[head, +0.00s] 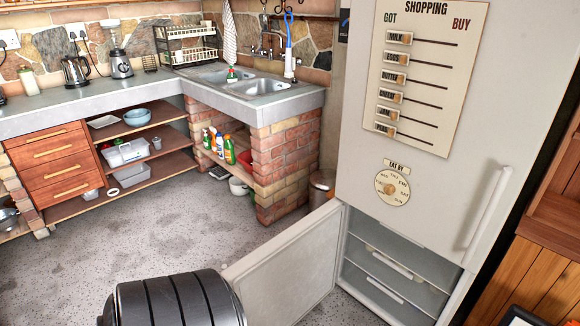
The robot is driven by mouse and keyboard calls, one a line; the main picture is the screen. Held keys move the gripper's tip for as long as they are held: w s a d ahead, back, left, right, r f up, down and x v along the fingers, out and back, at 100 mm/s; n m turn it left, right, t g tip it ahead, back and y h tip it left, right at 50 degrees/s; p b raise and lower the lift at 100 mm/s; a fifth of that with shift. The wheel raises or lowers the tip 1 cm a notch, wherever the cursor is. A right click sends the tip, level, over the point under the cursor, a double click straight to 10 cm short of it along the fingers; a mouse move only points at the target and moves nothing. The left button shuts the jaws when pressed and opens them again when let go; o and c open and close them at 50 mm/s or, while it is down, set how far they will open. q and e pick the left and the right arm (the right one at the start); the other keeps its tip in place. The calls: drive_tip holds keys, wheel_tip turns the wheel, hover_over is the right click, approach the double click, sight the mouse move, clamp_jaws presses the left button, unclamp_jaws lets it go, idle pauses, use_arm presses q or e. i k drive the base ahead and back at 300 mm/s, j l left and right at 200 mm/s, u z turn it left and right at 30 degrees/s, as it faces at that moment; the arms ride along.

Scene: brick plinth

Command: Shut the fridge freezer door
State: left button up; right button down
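The tall white fridge freezer (440,180) stands at the right. Its upper door is shut, with a long vertical handle (487,212) along its right side. The lower freezer door (285,262) stands wide open. It is hinged at the left side of the cabinet and swings out to the left and towards me. Drawers (385,285) show inside the open freezer compartment. The lower near corner of the door is hidden by a dark ribbed shape in front and by the frame edge. Neither of my grippers is in view.
A brick plinth (288,165) with a sink counter stands behind the door. A small bin (321,188) is between plinth and fridge. A wooden cabinet (535,270) is close on the right. The speckled floor (170,235) left of the door is clear.

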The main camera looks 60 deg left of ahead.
sight(278, 283)
drive_tip(key=j, duration=0.65)
drive_tip(key=k+j, duration=0.15)
drive_tip(key=j, duration=1.2)
drive_tip(key=k+j, duration=0.15)
drive_tip(key=j, duration=0.5)
drive_tip(key=i+z, duration=0.05)
